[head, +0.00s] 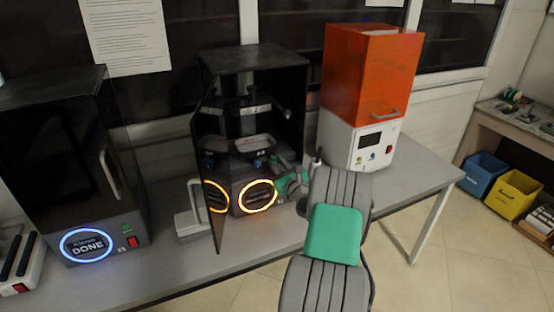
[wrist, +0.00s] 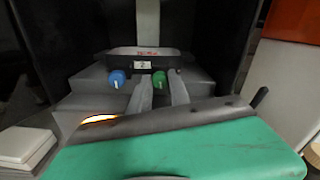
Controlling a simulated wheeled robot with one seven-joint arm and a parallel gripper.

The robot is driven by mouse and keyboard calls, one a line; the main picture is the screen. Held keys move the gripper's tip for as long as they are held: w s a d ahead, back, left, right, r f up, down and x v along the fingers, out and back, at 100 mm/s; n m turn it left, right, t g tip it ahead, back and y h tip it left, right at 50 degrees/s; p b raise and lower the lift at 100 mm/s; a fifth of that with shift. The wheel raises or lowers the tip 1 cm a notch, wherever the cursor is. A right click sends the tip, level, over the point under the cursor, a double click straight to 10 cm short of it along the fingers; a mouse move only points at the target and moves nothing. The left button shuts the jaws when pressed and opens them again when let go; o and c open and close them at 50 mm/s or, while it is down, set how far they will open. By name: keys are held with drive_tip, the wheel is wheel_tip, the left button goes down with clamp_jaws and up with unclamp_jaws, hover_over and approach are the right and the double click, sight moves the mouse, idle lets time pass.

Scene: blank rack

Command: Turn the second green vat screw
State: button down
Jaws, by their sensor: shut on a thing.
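The middle printer (head: 255,60) stands open, and its vat (head: 252,143) is inside. In the wrist view the vat (wrist: 146,51) carries a label with a 2. A blue screw (wrist: 117,79) and a green screw (wrist: 160,80) sit at the vat's front, blue on the left, each with a white mark. My gripper (wrist: 161,84) reaches in from the front, its two grey fingers on either side of the green screw and shut on it. The blue screw is free of the fingers. In the head view my gripper (head: 275,167) is small and partly hidden, and the green screw is hard to make out.
The middle printer's dark door (head: 211,170) stands open toward me at the left of the opening. A black printer (head: 70,150) showing DONE is at left. An orange-lidded printer (head: 368,75) is at right, near my arm. Blue (head: 483,175) and yellow (head: 514,195) bins stand far right.

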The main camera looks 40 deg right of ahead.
drive_tip(key=shift+m+p, duration=0.45)
drive_tip(key=shift+m, duration=0.35)
drive_tip(key=c, duration=1.2)
unclamp_jaws()
drive_tip(key=shift+c, duration=0.2)
drive_tip(key=shift+s, duration=0.15)
drive_tip(key=b+v, duration=0.1)
drive_tip(key=v, duration=0.6)
drive_tip(key=shift+s+b, duration=0.3)
drive_tip(key=shift+b, duration=0.05)
drive_tip(key=shift+a, duration=0.1)
